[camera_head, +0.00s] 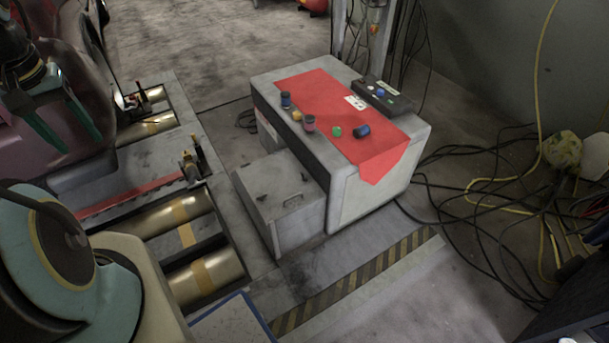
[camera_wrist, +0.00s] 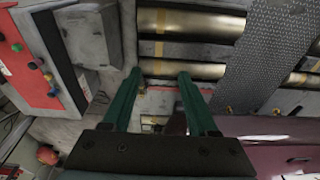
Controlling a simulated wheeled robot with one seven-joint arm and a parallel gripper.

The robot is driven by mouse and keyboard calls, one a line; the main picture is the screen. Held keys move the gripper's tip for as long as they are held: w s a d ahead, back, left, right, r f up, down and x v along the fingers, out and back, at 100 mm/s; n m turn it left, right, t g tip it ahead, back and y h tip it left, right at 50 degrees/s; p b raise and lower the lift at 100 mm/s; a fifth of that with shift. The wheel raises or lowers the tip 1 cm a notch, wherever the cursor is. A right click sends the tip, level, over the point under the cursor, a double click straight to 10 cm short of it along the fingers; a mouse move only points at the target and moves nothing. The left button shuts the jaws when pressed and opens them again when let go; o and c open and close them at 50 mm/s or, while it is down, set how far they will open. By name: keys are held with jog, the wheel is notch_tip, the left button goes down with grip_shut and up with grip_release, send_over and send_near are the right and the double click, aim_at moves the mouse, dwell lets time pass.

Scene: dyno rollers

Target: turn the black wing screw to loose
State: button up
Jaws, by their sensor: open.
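My gripper (camera_head: 77,136) is at the left of the head view, with its two green fingers apart and nothing between them. In the wrist view my gripper (camera_wrist: 160,75) points toward the gold rollers, its fingertips apart. A small brass fitting with a dark upright part (camera_head: 190,165) stands beside the rollers in the head view, to the right of my gripper and apart from it. A similar small fitting (camera_head: 135,98) stands by the farther rollers. I cannot make out clearly which dark part is the black wing screw.
Gold rollers (camera_head: 183,213) lie in the floor frame, with a red strip (camera_head: 125,197) across it. A grey cabinet (camera_head: 347,200) with a red cloth (camera_head: 310,92) and several small spools stands to the right. A dark red car body (camera_head: 80,140) is behind my gripper. Cables (camera_head: 480,210) cover the right floor.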

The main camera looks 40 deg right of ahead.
jog(key=o, duration=0.4)
jog(key=w+d+f+m+b, duration=0.1)
jog(key=w+d+f+b, duration=0.1)
jog(key=f, duration=0.1)
jog(key=w+d+f+m+b, duration=0.1)
jog(key=w+d+f+b, duration=0.1)
jog(key=d+f+b, duration=0.1)
jog(key=w+d+f+m+b, duration=0.1)
jog(key=w+d+f+b, duration=0.1)
jog(key=f, duration=0.1)
jog(key=shift+w+d+f+m+h+b, duration=0.15)
jog(key=shift+f+m+h+b, duration=0.15)
jog(key=shift+b, duration=0.1)
jog(key=shift+o, duration=0.2)
jog(key=m+g+h+b, duration=0.3)
jog(key=m+b, duration=1.1)
jog(key=b, duration=1.5)
send_near(304, 176)
jog(key=shift+t+h, duration=0.3)
jog(key=shift+t, duration=0.1)
jog(key=b+x, duration=0.1)
jog(key=x, duration=0.3)
jog(key=b+x, duration=0.2)
jog(key=x, duration=0.2)
jog(key=shift+a+f, duration=0.1)
jog(key=shift+a, duration=0.1)
jog(key=shift+c, duration=0.3)
jog(key=shift+s, duration=0.25)
jog(key=c, duration=1.3)
